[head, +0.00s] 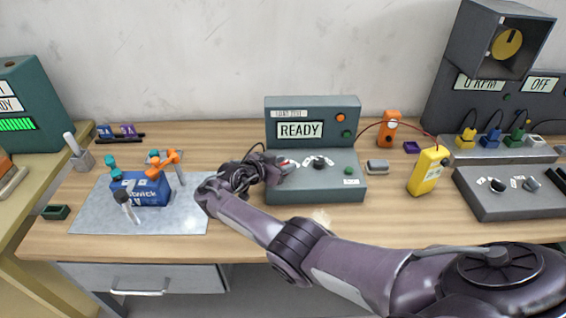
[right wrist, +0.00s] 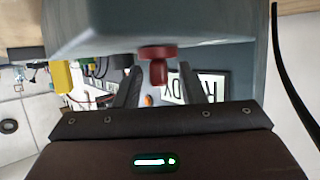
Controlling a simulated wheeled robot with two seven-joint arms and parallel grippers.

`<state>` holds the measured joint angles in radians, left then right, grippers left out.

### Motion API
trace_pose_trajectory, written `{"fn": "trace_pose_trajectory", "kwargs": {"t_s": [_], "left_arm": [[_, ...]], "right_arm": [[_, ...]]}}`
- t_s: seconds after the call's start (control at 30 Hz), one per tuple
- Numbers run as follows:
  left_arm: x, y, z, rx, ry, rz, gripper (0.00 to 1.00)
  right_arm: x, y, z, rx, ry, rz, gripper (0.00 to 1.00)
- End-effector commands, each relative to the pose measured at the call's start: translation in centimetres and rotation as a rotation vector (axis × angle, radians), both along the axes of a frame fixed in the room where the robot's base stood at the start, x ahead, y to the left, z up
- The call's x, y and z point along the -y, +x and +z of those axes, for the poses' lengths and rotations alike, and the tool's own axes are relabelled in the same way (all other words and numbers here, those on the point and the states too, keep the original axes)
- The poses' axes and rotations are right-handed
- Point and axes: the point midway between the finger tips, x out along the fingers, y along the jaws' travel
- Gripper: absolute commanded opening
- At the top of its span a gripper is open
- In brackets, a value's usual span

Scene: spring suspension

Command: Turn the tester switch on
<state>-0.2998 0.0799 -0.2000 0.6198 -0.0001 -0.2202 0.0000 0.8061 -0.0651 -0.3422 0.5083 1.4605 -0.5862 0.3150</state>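The tester is a grey-green console (head: 336,187) with a raised back panel that reads READY, near the middle of the table in the head view. A red switch (head: 284,162) is at the left of its sloping front panel, partly hidden by my gripper. In the right wrist view the red switch (right wrist: 158,60) shows close up, with a wide cap and a narrower stem. My right gripper (head: 272,165) is at the switch. Its two fingers (right wrist: 160,78) are apart, one on each side of the stem, with gaps visible. My left gripper is not in view.
A black knob (head: 318,162) sits just right of the switch. A yellow meter (head: 428,171) with a red lead stands to the right, near another console (head: 515,192). A metal plate (head: 90,215) with a blue block (head: 150,190) lies left.

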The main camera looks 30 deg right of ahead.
Motion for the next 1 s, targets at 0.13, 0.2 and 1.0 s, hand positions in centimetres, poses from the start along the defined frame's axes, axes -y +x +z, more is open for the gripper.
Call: {"fn": "trace_pose_trajectory", "kwargs": {"t_s": [0.13, 0.2, 1.0], "left_arm": [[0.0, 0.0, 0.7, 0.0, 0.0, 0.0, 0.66], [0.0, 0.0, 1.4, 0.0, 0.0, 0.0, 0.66], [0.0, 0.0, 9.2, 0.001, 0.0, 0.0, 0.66]], "right_arm": [[-0.1, 0.0, 0.7, 0.0, 0.002, 0.001, 0.36], [-0.1, 0.0, 1.5, 0.0, 0.004, 0.001, 0.36], [0.0, 0.0, 17.6, 0.006, 0.004, -0.003, 0.36]]}}
